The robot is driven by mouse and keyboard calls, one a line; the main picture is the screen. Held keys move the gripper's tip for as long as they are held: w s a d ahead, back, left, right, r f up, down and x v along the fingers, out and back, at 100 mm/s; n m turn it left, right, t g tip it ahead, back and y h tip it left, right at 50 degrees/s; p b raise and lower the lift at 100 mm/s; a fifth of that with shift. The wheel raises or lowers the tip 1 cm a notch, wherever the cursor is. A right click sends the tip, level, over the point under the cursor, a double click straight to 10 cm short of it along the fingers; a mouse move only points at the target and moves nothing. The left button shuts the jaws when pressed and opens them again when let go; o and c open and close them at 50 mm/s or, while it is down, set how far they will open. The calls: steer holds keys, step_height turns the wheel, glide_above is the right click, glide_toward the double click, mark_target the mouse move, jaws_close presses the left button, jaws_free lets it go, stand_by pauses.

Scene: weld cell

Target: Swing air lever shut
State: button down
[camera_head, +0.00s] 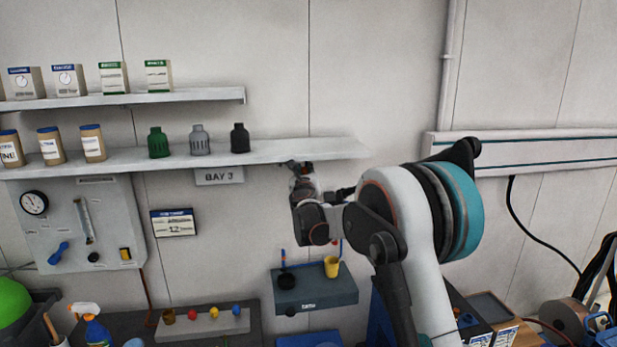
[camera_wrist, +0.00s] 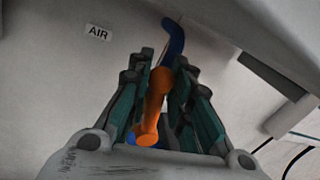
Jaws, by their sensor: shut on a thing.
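The air lever (camera_wrist: 153,103) is an orange bar with rounded ends in the wrist view. It lies between the two teal-and-grey fingers of my gripper (camera_wrist: 158,88), which is shut on it. A blue bent pipe or bar (camera_wrist: 173,38) shows beyond the lever, and a bit of blue shows at its near end. An "AIR" label (camera_wrist: 98,33) is on the wall to the left. In the head view my gripper (camera_head: 297,166) is at the lower shelf's front edge, right of the "BAY 3" sign. The lever cannot be made out there.
The lower shelf (camera_head: 290,153) runs close by my gripper and carries several bottles and jars. A gauge panel (camera_head: 112,235) with a blue handle hangs at left. A grey wall box (camera_head: 318,296) with a yellow cup is below my arm.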

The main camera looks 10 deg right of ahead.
steer(key=a+f+n+t+y+b, duration=0.1)
steer(key=a+f+n+b, duration=0.2)
steer(key=n+b, duration=0.2)
steer(key=a+f+n+t+y+b, duration=0.1)
steer(key=f+n+b, duration=0.3)
steer(key=n, duration=0.8)
steer(key=shift+a+f+n+y+b, duration=0.15)
steer(key=shift+a+n+y+b, duration=0.25)
steer(key=shift+a+y, duration=0.45)
steer(key=shift+a+f, duration=0.1)
steer(key=c, duration=1.6)
jaws_free()
steer(key=shift+s, duration=0.15)
steer(key=s+f, duration=0.2)
steer(key=s, duration=0.9)
steer(key=shift+s+f, duration=0.15)
steer(key=shift+s, duration=0.05)
